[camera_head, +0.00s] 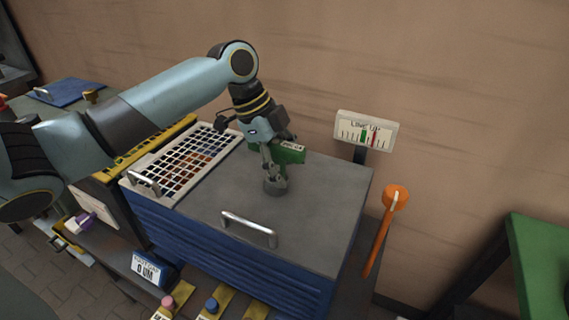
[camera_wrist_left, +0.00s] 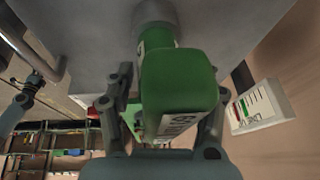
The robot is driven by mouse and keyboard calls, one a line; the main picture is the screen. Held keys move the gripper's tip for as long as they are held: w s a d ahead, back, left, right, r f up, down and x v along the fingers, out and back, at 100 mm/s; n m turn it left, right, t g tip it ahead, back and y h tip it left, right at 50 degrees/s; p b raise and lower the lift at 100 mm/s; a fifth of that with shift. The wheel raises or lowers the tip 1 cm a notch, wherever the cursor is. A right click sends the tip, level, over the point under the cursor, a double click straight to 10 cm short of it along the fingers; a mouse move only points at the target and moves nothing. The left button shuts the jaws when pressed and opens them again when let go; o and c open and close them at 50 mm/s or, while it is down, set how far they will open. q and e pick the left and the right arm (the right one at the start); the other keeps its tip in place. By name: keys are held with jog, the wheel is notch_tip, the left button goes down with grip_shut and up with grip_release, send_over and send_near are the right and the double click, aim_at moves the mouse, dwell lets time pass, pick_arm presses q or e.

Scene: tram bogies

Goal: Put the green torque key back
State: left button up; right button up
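The green torque key (camera_head: 290,153) is over the grey top of the blue cabinet (camera_head: 330,195). My left gripper (camera_head: 268,166) reaches down to it from the left, with its fingers around the green body. The left wrist view shows the green key (camera_wrist_left: 178,80) between the two fingers, which look closed on it. A grey round socket piece (camera_head: 275,187) sits below the key at the cabinet top; it also shows at the top of the left wrist view (camera_wrist_left: 155,14). Whether the key is seated in it I cannot tell. My right gripper is not in the head view.
A white grille (camera_head: 182,160) covers the cabinet's left part. A metal handle (camera_head: 248,230) stands on the front edge. A "LINE UP" gauge sign (camera_head: 366,131) is behind, and an orange lever (camera_head: 384,225) stands at the right. The cabinet's right top is clear.

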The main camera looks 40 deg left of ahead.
pick_arm(q)
jog(key=shift+r, duration=0.1)
jog(key=v, duration=1.2)
jog(key=shift+r, duration=0.1)
dwell(0.3)
